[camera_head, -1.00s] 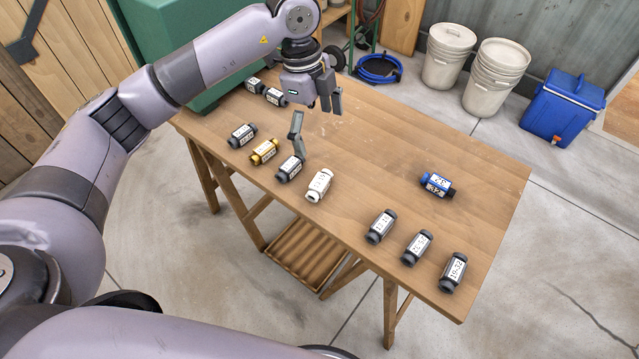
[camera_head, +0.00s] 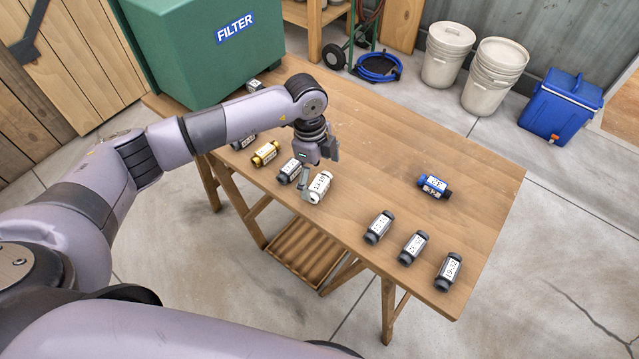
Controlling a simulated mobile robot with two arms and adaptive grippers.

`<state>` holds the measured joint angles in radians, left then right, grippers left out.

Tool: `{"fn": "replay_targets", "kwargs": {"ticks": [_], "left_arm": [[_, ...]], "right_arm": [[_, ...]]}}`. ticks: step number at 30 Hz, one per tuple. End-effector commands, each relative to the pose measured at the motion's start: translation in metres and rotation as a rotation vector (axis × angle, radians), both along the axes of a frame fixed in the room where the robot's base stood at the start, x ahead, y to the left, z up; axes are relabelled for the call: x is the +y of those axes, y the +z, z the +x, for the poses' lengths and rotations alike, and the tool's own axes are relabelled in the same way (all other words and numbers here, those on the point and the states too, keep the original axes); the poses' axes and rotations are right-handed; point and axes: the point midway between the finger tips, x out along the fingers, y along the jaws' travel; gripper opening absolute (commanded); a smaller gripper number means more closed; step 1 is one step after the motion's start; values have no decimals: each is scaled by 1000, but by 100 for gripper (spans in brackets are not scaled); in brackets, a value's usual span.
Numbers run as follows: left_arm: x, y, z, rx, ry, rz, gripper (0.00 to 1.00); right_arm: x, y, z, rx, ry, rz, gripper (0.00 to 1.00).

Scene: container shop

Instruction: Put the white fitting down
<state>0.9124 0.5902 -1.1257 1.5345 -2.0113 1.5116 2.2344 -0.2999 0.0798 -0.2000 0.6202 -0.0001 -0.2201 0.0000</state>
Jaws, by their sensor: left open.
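The white fitting (camera_head: 319,187) lies on the wooden table (camera_head: 405,160), near its front edge, with a printed label facing up. My left gripper (camera_head: 318,172) is open just above the white fitting, with one finger on the left side near it and the other behind to the right. I cannot tell whether the fingers touch the fitting. My right gripper is not in view.
A dark fitting (camera_head: 289,171) lies close left of the white one, and a gold fitting (camera_head: 265,153) beyond it. Several dark fittings (camera_head: 413,246) line the right front. A blue fitting (camera_head: 434,186) lies at the right. The green FILTER box (camera_head: 200,50) stands behind my arm.

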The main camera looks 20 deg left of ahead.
Motion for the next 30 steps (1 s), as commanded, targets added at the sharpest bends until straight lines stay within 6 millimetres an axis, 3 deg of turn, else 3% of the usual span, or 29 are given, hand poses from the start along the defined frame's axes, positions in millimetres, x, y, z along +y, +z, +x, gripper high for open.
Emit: {"fn": "replay_targets", "kwargs": {"ticks": [6,15,30], "left_arm": [[-3,-29,-2,2,1,-2,95],[-3,-34,-1,0,-1,-2,95],[-3,-34,-1,0,0,-2,62]], "right_arm": [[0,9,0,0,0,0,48],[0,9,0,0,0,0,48],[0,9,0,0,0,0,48]]}}
